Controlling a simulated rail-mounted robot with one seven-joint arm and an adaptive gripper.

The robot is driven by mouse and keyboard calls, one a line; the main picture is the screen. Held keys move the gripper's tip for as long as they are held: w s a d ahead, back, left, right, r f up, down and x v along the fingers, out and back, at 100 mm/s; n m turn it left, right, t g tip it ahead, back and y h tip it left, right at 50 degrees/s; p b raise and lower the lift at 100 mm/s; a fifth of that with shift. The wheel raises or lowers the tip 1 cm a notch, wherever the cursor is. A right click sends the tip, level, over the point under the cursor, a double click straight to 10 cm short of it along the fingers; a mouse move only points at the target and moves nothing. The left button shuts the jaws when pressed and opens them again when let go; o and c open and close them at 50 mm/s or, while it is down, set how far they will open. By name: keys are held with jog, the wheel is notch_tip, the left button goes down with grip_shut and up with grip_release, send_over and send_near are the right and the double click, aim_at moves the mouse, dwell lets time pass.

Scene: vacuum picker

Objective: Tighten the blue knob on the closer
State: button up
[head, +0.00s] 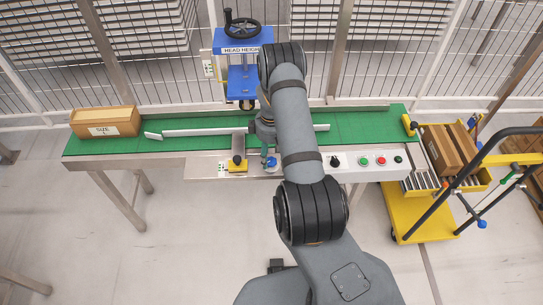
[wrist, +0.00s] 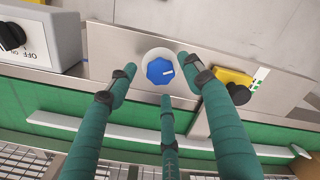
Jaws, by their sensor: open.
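The blue knob (wrist: 160,71) has a white mark on its face and sits in a round pale collar on the metal front plate. In the head view the blue knob (head: 271,163) shows small at the conveyor's front edge, partly beside my arm. My gripper (wrist: 158,80) is open, its green fingers spread around the knob with the tips apart from its sides as far as I can see. In the head view my gripper (head: 264,140) is largely hidden by my arm. The closer has a green belt (head: 358,122) and a blue head (head: 241,72) with a black handwheel.
A yellow block with a black knob (wrist: 236,84) sits close beside the blue knob. A control box (head: 370,162) with buttons stands to its right in the head view.

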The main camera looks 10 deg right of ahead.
jog(key=shift+f, duration=0.7)
jog(key=c, duration=0.3)
jog(key=shift+s, duration=0.1)
jog(key=c, duration=0.8)
jog(key=shift+c, duration=0.2)
